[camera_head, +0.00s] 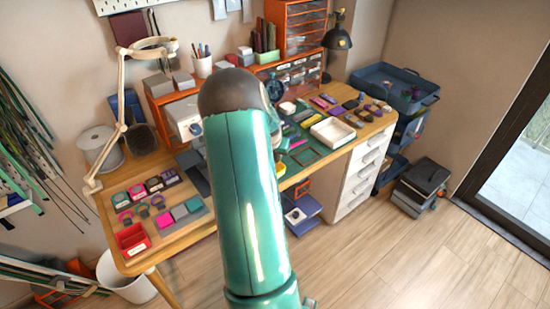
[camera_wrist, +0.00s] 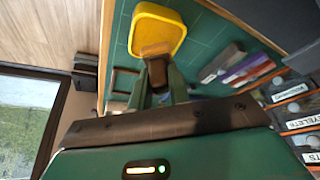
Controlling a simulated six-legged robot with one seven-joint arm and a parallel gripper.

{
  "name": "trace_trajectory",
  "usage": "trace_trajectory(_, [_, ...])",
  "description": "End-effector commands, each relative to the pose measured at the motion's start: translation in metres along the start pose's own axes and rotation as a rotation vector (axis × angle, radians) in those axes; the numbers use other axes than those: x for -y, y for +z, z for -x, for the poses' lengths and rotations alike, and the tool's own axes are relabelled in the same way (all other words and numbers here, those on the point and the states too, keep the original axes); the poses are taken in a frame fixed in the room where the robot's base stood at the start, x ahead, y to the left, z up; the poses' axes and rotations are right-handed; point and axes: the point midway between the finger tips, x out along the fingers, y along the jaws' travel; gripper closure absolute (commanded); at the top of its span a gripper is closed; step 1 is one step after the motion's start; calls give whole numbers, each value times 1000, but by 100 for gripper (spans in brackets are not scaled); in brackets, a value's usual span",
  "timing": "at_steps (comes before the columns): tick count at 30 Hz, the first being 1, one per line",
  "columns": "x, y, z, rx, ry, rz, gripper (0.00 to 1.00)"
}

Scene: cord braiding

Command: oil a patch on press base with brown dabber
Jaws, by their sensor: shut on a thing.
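In the wrist view my gripper (camera_wrist: 157,72) is shut on a brown piece, which I take to be the brown dabber (camera_wrist: 154,49). A yellow, rounded-square thing (camera_wrist: 157,24) is right at the dabber's far end; I cannot tell whether they touch or are apart. Both are over a green mat (camera_wrist: 205,36). In the head view my arm hides the gripper and the dabber, and a bit of yellow (camera_head: 298,143) shows just right of the arm. I cannot make out the press base for certain in either view.
The wooden desk (camera_head: 110,208) holds a white tray (camera_head: 333,132), several small coloured items and a red bin (camera_head: 132,240). A lamp (camera_head: 122,100) stands at the left. Orange drawers (camera_head: 298,30) stand behind. The floor (camera_head: 420,262) at the front right is clear.

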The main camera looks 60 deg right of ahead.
Motion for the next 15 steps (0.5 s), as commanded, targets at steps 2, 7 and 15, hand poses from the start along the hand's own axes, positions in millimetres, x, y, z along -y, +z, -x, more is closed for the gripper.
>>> trace_trajectory(2, [1, -3, 6, -2, -1, 0, 100])
trace_trajectory(7, [1, -8, 18, -2, -2, 1, 100])
trace_trajectory(15, [1, -16, 36, -2, -1, 1, 100])
